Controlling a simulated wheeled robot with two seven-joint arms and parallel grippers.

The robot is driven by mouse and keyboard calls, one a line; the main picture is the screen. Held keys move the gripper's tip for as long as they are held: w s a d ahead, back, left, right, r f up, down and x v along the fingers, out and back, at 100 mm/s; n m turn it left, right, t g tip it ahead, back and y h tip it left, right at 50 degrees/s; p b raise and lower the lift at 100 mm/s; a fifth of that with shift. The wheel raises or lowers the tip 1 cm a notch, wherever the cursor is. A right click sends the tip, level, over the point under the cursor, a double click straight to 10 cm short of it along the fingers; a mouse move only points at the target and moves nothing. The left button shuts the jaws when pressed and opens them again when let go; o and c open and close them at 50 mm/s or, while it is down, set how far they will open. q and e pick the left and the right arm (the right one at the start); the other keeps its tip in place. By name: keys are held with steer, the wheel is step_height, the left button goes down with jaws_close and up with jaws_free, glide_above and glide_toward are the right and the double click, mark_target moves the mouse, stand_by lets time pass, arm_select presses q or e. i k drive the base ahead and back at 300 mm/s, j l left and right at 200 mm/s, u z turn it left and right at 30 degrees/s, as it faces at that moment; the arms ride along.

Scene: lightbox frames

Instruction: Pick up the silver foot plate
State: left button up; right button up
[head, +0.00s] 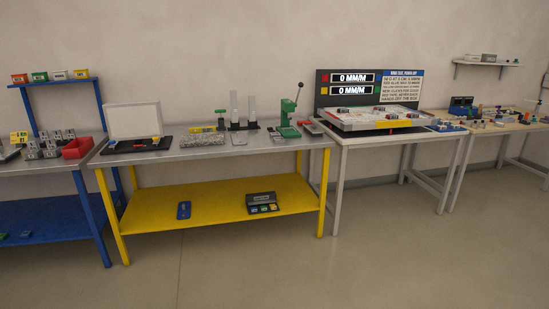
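I cannot single out the silver foot plate for certain at this distance. A flat pale grey plate (239,139) lies near the front edge of the yellow-legged bench (215,151), left of a green lever press (289,118). A wider silver piece (203,139) lies left of it, partly lost against the grey top. Neither of my grippers shows in the head view.
The bench also holds a light panel (133,117), two clear tubes (234,104) and a red-grey block (308,127). Its yellow shelf (215,205) holds a blue item (184,210) and a dark tray (262,198). A blue-legged bench (40,165) stands left, a white table (390,132) right. The front floor is clear.

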mark_target(238, 138)
steer(key=i+l+z, duration=0.1)
steer(key=i, duration=1.9)
steer(key=i+u, duration=0.15)
steer(key=i, duration=0.25)
steer(key=i+l+u, duration=0.2)
steer(key=i, duration=0.15)
steer(key=i+l+u, duration=0.15)
steer(key=i, duration=0.25)
